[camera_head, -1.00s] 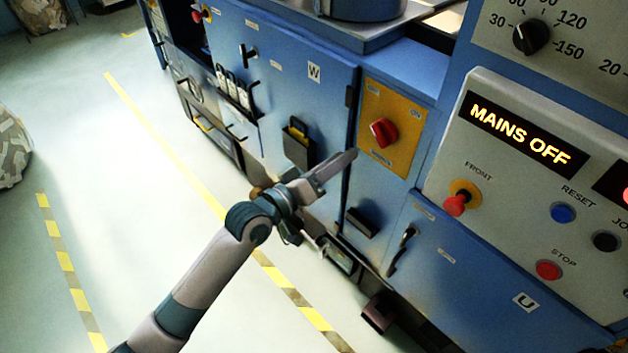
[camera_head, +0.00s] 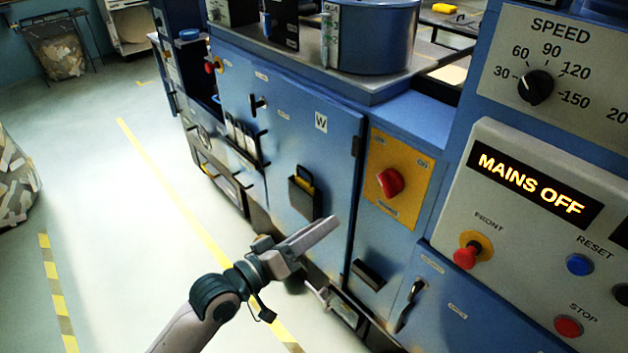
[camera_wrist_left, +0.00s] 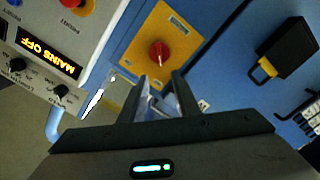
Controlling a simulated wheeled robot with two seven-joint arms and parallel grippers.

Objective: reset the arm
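My left gripper (camera_head: 335,225) is in front of the blue cabinet, below and left of the yellow switch panel (camera_head: 408,160). In the left wrist view the left gripper (camera_wrist_left: 157,85) has its two fingers apart with nothing held between them. The red rotary switch (camera_head: 390,182) sits on the yellow panel, clear of the fingers. It also shows in the wrist view (camera_wrist_left: 159,52), beyond the fingertips. A lit display (camera_head: 530,184) reads MAINS OFF. My right gripper is not in view.
The grey control panel (camera_head: 490,220) carries a red FRONT button (camera_head: 467,255), a blue RESET button (camera_head: 579,264) and a red STOP button (camera_head: 568,326). A black holder (camera_head: 304,198) projects from the cabinet door. Open floor (camera_head: 110,240) lies left of my arm.

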